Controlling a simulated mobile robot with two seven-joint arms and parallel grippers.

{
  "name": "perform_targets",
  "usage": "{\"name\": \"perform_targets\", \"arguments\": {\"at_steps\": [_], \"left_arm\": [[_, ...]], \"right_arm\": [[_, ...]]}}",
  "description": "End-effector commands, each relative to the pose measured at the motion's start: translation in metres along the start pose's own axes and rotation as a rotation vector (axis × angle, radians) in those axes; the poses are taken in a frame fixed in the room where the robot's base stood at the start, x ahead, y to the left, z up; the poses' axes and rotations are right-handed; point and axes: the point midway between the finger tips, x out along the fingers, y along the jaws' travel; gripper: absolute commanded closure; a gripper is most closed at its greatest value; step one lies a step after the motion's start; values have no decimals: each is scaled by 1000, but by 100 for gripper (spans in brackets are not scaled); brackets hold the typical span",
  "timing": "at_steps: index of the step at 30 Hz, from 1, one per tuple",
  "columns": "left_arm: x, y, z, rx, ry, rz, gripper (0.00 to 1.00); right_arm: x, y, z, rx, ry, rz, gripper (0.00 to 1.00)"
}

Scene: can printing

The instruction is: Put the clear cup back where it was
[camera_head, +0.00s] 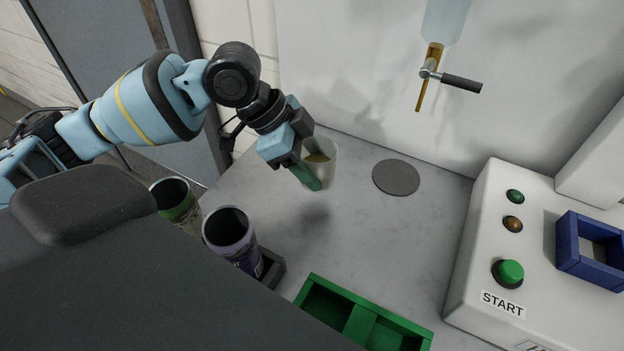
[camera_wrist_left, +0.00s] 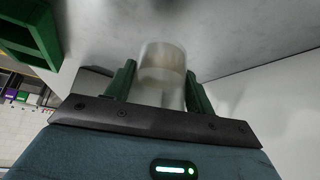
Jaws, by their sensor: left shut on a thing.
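The clear cup (camera_head: 320,166) is in my left gripper (camera_head: 309,168), above the grey counter and left of the round dark disc (camera_head: 396,177). Tan liquid shows inside it in the head view. In the left wrist view the cup (camera_wrist_left: 162,72) stands between the two green fingers of my left gripper (camera_wrist_left: 160,85), which are shut on it. A shadow on the counter lies below the gripper, and the cup looks clear of the surface. The right gripper is not in view.
A tap (camera_head: 449,78) hangs above the disc. The START machine (camera_head: 540,250) stands at right. A green divided tray (camera_head: 365,312) is in front. A purple can (camera_head: 232,242) and a green can (camera_head: 177,203) stand at left. Counter around the disc is clear.

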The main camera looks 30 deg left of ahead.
Motion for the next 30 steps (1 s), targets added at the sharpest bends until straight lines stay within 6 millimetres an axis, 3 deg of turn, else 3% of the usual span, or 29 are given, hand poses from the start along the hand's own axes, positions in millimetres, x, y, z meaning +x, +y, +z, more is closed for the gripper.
{"name": "perform_targets", "arguments": {"at_steps": [9, 23, 24, 28, 30], "left_arm": [[38, 1, 25, -3, -2, 3, 72], [42, 0, 28, 0, -1, 0, 72], [42, 0, 28, 0, -1, 0, 42], [42, 0, 28, 0, -1, 0, 25], [42, 0, 28, 0, -1, 0, 24]], "right_arm": [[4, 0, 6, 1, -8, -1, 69], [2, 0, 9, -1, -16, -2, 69], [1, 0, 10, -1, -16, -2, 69], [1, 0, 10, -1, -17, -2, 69], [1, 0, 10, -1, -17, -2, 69]]}}
